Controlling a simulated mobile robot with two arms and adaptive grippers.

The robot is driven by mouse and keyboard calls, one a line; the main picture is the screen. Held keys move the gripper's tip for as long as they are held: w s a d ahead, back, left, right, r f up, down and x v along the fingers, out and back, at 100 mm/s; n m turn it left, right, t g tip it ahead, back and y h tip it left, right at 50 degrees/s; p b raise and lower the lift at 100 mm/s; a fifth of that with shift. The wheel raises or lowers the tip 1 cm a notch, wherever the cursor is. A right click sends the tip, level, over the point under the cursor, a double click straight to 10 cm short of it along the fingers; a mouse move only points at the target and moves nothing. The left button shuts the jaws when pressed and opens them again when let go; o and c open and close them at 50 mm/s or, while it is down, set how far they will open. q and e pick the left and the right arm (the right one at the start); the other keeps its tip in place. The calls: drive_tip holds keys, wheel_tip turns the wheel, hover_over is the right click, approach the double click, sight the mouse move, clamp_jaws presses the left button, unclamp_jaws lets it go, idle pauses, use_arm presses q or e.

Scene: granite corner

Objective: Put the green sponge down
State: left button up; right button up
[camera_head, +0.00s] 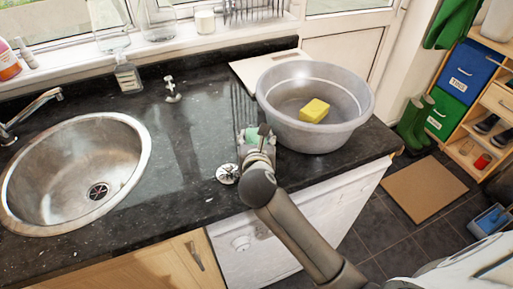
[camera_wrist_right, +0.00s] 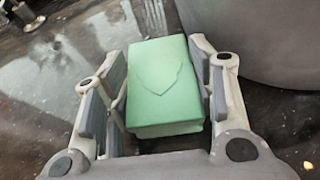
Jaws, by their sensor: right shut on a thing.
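The green sponge (camera_wrist_right: 165,85) is a pale green block between the two fingers of my right gripper (camera_wrist_right: 160,105) in the right wrist view. The fingers are shut on its sides. In the head view the right gripper (camera_head: 254,141) is over the dark counter, just left of the grey basin, and mostly covers the sponge (camera_head: 242,137). I cannot tell whether the sponge touches the counter. My left gripper is not in view.
A grey basin (camera_head: 275,105) with a yellow sponge (camera_head: 314,110) inside stands right of the gripper. A round steel sink (camera_head: 60,165) is at the left. A soap bottle (camera_head: 128,76) stands at the back. The dark counter (camera_head: 190,130) between sink and gripper is mostly clear.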

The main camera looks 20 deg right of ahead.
drive_tip(key=shift+f, duration=0.1)
drive_tip(key=shift+f, duration=0.15)
drive_tip(key=o, duration=0.9)
drive_tip(key=shift+c, duration=0.2)
